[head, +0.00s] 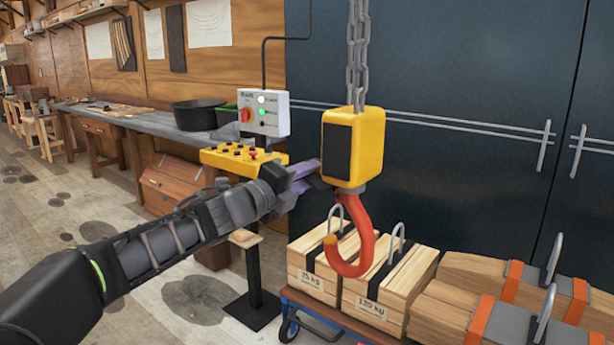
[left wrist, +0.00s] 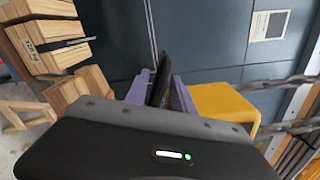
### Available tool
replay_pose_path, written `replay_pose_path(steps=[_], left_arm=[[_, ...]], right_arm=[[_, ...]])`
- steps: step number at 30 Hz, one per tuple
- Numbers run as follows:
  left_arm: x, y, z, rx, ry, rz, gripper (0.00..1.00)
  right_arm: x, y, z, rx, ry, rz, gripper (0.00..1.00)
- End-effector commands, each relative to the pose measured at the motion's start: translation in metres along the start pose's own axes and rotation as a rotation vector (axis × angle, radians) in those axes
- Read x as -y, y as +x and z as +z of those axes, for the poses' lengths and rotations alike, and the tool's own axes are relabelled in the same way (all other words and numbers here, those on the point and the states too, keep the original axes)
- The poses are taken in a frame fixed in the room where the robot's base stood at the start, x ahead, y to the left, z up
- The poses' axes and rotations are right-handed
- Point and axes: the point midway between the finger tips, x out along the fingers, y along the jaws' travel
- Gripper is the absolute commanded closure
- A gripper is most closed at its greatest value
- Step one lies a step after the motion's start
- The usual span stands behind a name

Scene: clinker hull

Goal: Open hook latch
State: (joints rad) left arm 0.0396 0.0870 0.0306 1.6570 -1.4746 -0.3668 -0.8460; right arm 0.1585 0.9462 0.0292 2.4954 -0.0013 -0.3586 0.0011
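The red hook (head: 352,245) hangs below a yellow hoist block (head: 372,130), its tip to the left. The yellow block (left wrist: 222,103) shows right of the fingers. The latch is not clearly seen in the head view. My right gripper is out of view.
Wooden weight crates (head: 375,289) with metal handles stand on a blue cart below the hook. A yellow control panel (head: 240,160) and a grey switch box (head: 263,112) are behind my left arm. Dark cabinet doors (head: 470,100) stand behind the hoist chain (head: 358,55).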

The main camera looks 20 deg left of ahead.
Motion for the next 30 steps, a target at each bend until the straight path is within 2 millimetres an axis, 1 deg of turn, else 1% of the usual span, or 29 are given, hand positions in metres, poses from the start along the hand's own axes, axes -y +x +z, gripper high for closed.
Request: replay_pose_path(steps=[5, 12, 15, 19, 30], left_arm=[[0.0, -0.019, 0.001, 0.002, 0.0, -0.001, 0.7], [0.001, -0.059, 0.001, 0.003, 0.001, -0.002, 0.7], [0.001, -0.07, 0.001, 0.001, 0.001, -0.002, 0.7], [0.001, -0.076, 0.0, 0.0, -0.001, -0.002, 0.7], [0.001, -0.076, 0.0, 0.0, -0.001, -0.002, 0.7]], right_arm=[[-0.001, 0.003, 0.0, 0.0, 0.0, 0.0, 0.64], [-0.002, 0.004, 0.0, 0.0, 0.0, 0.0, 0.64], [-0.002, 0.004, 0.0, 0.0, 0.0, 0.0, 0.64], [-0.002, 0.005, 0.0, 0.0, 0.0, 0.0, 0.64], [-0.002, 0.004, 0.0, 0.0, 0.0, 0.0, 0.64]])
